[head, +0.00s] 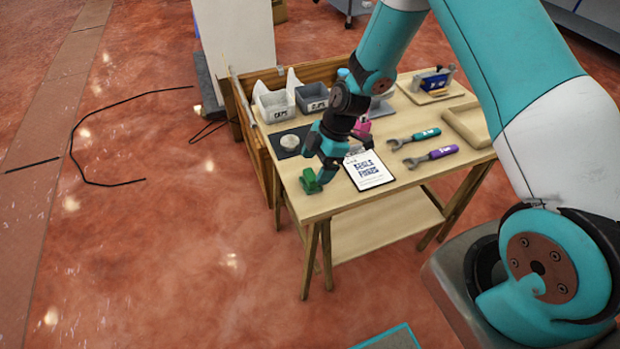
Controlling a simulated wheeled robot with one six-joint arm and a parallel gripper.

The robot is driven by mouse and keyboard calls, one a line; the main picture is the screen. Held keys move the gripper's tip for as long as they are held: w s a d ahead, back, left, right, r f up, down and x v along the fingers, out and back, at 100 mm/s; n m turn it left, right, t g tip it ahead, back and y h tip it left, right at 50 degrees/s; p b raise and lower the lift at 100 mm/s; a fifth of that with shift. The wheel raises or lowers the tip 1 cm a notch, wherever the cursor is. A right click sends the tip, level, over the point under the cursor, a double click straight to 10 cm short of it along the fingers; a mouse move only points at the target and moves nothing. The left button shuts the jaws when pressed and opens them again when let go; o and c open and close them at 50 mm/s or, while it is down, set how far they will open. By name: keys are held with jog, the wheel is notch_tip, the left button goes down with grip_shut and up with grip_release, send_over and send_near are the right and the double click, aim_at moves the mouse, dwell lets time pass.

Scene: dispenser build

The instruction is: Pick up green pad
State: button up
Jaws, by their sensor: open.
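A small green pad (310,181) is at the front left corner of the wooden workbench (330,205). My gripper (317,174) is right at the pad, pointing down, with its fingers beside or around it. My gripper is open. The fingers partly hide the pad, and I cannot tell whether they touch it or whether it rests fully on the bench top.
A clipboard with a printed sheet (368,170) lies just right of my gripper. Two wrenches, one teal (413,139) and one purple (430,156), lie further right. A light bin (274,103) and a grey bin (311,97) stand behind. The bench's front edge is close.

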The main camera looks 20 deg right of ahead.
aim_at(311, 174)
jog(key=shift+p+x, duration=0.35)
jog(key=shift+x, duration=1.65)
jog(key=c, duration=0.9)
jog(key=shift+c, duration=0.2)
jog(key=shift+r, duration=0.1)
notch_tip(311, 174, up, 20)
jog(key=b, duration=0.1)
jog(key=shift+b, duration=0.35)
